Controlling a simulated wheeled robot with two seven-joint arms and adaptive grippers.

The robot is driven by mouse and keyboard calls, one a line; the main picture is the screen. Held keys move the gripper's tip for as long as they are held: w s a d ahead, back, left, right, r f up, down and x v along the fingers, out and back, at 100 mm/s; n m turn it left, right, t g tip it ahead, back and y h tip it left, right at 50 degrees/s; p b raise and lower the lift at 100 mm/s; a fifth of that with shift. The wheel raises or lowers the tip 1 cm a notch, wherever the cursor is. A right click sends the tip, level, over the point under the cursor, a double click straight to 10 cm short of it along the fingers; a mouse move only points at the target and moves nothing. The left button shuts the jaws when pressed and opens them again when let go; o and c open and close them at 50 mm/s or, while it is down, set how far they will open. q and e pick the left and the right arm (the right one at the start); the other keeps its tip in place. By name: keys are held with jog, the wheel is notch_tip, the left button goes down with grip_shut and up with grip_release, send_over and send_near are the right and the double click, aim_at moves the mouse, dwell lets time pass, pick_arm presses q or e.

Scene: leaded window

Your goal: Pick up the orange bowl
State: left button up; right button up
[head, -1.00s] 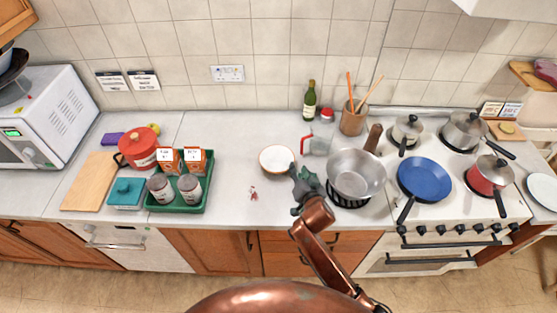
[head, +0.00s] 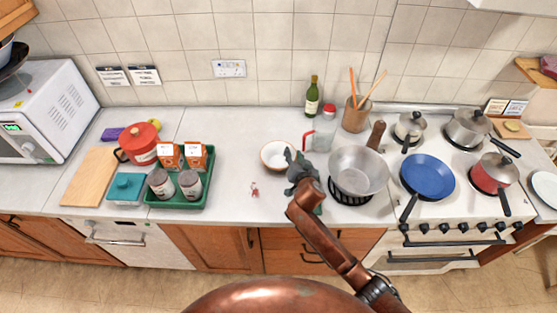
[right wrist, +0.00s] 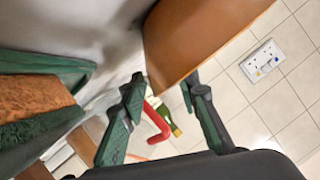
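The orange bowl (head: 274,157), white inside with an orange rim, stands upright on the counter left of the steel pan. In the right wrist view its orange outer side (right wrist: 195,40) fills the upper middle, just beyond and partly between the fingertips. My right gripper (head: 294,166) is at the bowl's right side in the head view and hides part of its rim. In the right wrist view the two dark green fingers (right wrist: 163,85) stand apart. Whether they touch the bowl cannot be told. My left gripper is not in view.
A steel pan (head: 358,170) is close on the right. A red-handled jug (head: 322,135) and a green bottle (head: 313,97) stand behind. A green tray (head: 180,204) with jars and boxes is on the left. The counter between tray and bowl is mostly clear.

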jog(key=shift+a, duration=0.1)
jog(key=shift+c, duration=0.7)
grip_shut()
jog(key=shift+r, duration=0.1)
